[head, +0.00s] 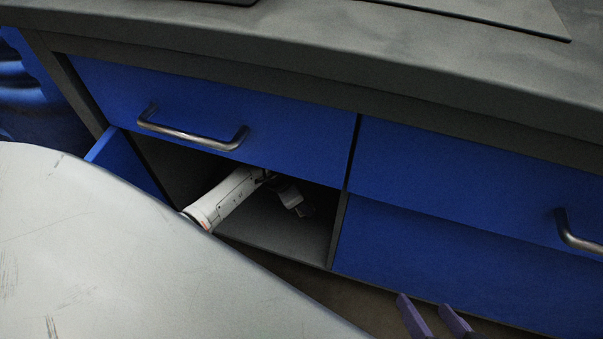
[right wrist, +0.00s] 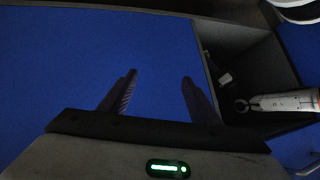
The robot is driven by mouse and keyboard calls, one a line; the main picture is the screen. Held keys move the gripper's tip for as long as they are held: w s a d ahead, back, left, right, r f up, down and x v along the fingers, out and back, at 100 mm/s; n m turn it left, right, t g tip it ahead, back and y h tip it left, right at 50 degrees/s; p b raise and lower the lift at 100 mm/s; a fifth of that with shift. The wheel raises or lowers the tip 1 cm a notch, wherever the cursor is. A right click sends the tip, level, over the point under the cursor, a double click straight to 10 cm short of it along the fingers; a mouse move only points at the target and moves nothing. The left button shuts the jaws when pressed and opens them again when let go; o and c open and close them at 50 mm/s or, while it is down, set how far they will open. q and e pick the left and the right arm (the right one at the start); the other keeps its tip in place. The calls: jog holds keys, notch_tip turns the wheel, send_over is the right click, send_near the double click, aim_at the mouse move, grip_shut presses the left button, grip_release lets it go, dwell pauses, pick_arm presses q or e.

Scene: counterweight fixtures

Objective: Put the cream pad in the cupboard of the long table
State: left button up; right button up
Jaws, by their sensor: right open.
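The long table (head: 320,50) has a dark grey top and blue fronts. Its cupboard (head: 265,235) is an open dark compartment under the left drawer, with the blue door (head: 127,160) swung out at its left side. A white arm link reaches into the cupboard. A small pale grey piece (head: 290,196) is at its end in shadow; I cannot tell whether it is my left gripper or something held. I cannot make out the cream pad for certain. My right gripper (head: 436,318) has purple fingers, open and empty (right wrist: 158,84), before the blue front right of the cupboard.
A drawer with a metal handle (head: 190,133) closes the space above the cupboard. Another handle (head: 570,235) sticks out at the right. A large pale scratched surface (head: 110,250) hides the lower left. Thin dark flat pieces (head: 480,15) lie on the tabletop.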

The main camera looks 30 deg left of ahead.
pick_arm(q)
jog(key=shift+f, duration=0.85)
notch_tip(320, 180, down, 3)
jog(key=shift+f+b, duration=0.2)
jog(key=shift+b, duration=1.05)
jog(key=shift+f, duration=0.1)
pick_arm(e)
jog(key=r, duration=0.1)
jog(key=a+r+t+y, duration=0.1)
jog(key=shift+w+a+r, duration=0.2)
jog(key=shift+a+r, duration=0.1)
jog(key=shift+f, duration=0.1)
pick_arm(q)
jog(key=shift+f, duration=0.15)
jog(key=o, duration=1)
jog(key=shift+o, duration=0.2)
pick_arm(e)
jog(key=shift+r, duration=0.2)
